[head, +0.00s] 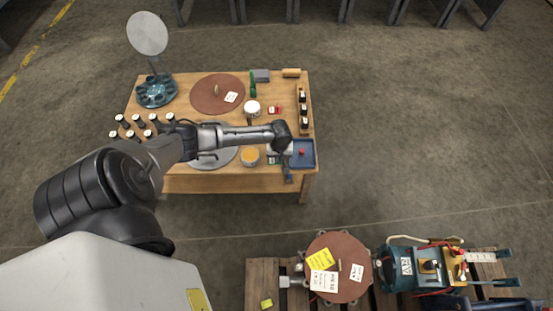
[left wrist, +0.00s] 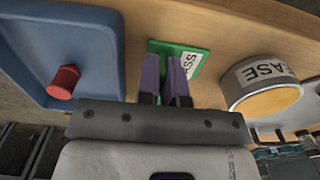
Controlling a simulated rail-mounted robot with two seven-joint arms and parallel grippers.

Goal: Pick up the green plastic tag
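The green plastic tag (left wrist: 203,52) lies on the wooden table and carries a white label with dark letters. In the left wrist view the fingers of my left gripper (left wrist: 163,65) cover part of it. The fingers stand a little apart, with green showing between them; I cannot tell whether the tips touch the tag. In the head view my left gripper (head: 288,173) points down near the table's front right, beside the blue tray. My right gripper is in neither view.
The blue tray (left wrist: 42,35) with a red knobbed piece (left wrist: 64,81) is on one side of the gripper. An open tin (left wrist: 265,97) with orange contents is on the other. Bottles, discs and a rack (head: 303,108) fill the table (head: 240,184). A loaded pallet (head: 262,274) stands in front.

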